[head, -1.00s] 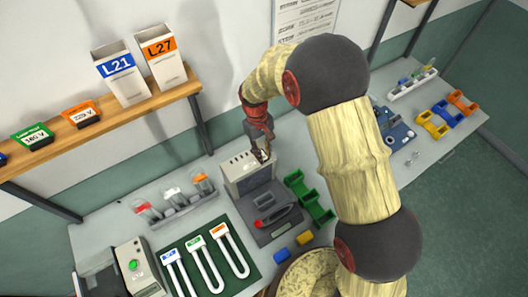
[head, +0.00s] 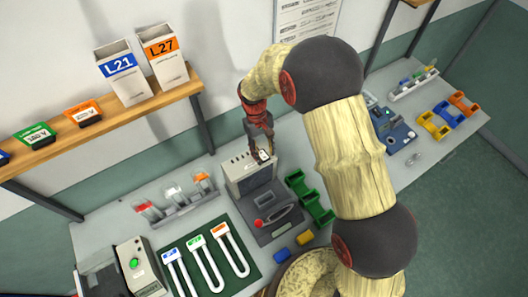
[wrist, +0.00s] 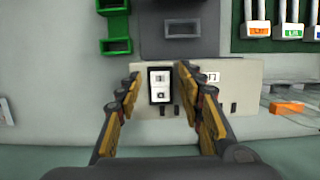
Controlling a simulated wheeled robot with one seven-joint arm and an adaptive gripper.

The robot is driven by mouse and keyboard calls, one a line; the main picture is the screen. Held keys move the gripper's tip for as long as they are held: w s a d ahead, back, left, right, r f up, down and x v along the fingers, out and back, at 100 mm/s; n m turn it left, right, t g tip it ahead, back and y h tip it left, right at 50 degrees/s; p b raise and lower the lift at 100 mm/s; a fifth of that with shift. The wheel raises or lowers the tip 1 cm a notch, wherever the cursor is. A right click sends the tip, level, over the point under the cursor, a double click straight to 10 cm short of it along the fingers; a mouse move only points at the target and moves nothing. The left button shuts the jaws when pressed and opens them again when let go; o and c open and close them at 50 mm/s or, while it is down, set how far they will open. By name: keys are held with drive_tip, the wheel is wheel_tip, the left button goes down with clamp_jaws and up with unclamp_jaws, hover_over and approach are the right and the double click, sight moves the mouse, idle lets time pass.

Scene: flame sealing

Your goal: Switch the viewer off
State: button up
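A grey box-shaped unit (head: 250,178) stands at the back of the bench, behind a dark base. In the wrist view its pale top (wrist: 240,85) carries a small black-framed switch (wrist: 160,87) with two white faces. My gripper (head: 262,153) is over the right end of this top. In the wrist view my gripper (wrist: 159,77) has its fingers apart, one on each side of the switch, with gaps visible and nothing held. No readable label says which device is the viewer. Another grey device (head: 139,268) with a lit green button (head: 134,264) stands at the front left.
A green rack (head: 310,198) stands right of the dark base (head: 275,215). A mat with U-shaped tubes (head: 207,258) lies left, and a holder with bulbs (head: 178,203) behind it. A wooden shelf (head: 100,130) with boxes hangs on the wall.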

sight(260, 151)
drive_tip(key=v, duration=1.2)
drive_tip(key=shift+f, duration=0.1)
